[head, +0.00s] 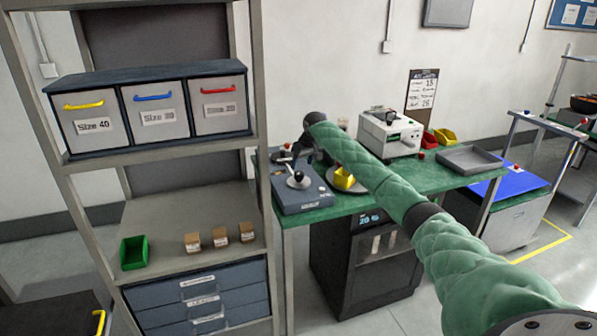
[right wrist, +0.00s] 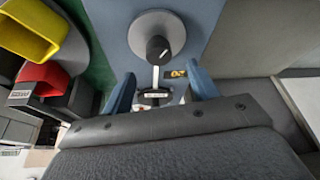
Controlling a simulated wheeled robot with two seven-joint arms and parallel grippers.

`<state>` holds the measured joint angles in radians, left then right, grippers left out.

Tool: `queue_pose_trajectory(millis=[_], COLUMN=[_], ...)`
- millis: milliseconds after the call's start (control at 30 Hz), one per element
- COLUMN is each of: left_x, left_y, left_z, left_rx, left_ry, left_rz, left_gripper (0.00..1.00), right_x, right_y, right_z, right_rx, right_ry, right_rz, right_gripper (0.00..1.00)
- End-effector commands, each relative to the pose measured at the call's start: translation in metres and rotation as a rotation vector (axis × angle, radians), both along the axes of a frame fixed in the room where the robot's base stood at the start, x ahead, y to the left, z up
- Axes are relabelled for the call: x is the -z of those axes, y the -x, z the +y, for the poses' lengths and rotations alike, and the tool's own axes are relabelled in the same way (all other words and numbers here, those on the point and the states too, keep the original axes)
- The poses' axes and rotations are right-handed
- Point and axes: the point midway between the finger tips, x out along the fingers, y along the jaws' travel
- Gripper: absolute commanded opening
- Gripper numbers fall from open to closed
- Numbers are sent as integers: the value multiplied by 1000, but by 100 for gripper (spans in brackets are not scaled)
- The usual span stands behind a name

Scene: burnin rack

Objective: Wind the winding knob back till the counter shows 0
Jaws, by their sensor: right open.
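The winding knob (head: 297,176) is a black knob on a crank over a round grey disc, on top of a blue-grey winder box (head: 305,198) at the left end of the green bench. In the right wrist view the black knob (right wrist: 157,50) stands just beyond my fingertips, with a pale crank bar running from it. The counter (right wrist: 177,73) is a small dark window with orange digits, too small to read surely. My left gripper is out of view.
A yellow bin (head: 344,177) stands beside the winder box, under my right arm. A white instrument (head: 390,133) and grey tray (head: 468,158) are farther right on the bench (head: 372,196). A tall shelf rack (head: 258,75) stands close at left.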

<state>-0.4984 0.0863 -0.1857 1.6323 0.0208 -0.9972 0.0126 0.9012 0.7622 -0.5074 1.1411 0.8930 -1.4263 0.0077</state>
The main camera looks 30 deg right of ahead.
Motion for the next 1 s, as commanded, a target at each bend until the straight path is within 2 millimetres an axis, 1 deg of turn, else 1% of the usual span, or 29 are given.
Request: queue_pose_trajectory(millis=[200,400,533,767,800,833,967,1000], left_x=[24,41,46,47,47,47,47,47], left_y=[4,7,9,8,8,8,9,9], left_z=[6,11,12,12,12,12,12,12], left_rx=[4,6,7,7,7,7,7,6], left_ry=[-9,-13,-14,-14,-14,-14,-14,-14], left_rz=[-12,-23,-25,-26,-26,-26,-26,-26], left_gripper=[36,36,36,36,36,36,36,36], right_x=[28,47,53,54,54,54,54,54], right_y=[-12,-19,-22,-22,-22,-22,-22,-22], right_z=[1,0,1,1,1,1,1,0], right_rx=[0,-1,-1,-1,-1,-1,0,0], right_ry=[1,1,3,3,3,3,2,2], right_rz=[3,2,1,1,1,1,1,1], right_gripper=[59,59,59,59,57,51,26,18])
